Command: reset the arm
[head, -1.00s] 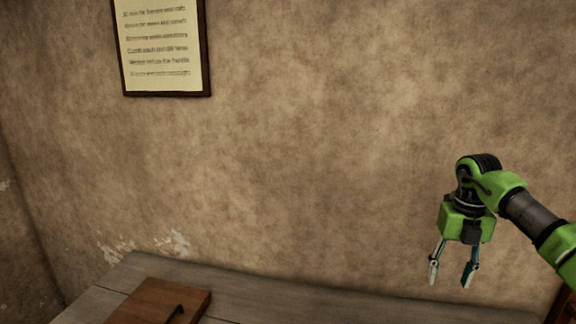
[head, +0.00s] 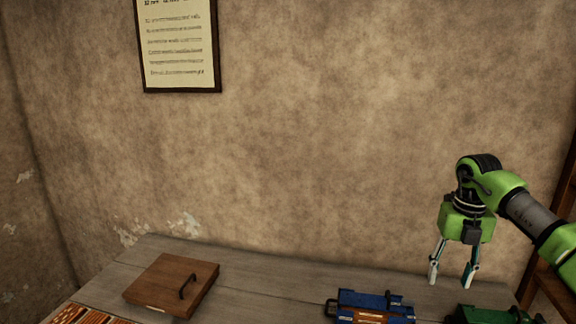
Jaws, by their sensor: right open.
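My right gripper (head: 452,279) hangs at the right of the head view with its fingers pointing down. Its fingers are apart and nothing is between them. It shows in front of the wall, above the right part of the wooden table (head: 270,285). My right arm comes in from the right edge. My left gripper is not in view.
A brown wooden board with a dark handle (head: 165,285) lies on the table at left. A blue object (head: 372,303) and a green one (head: 482,314) stand at the lower right. An orange-brown slatted item (head: 85,315) is at lower left. A framed notice (head: 180,45) hangs on the wall.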

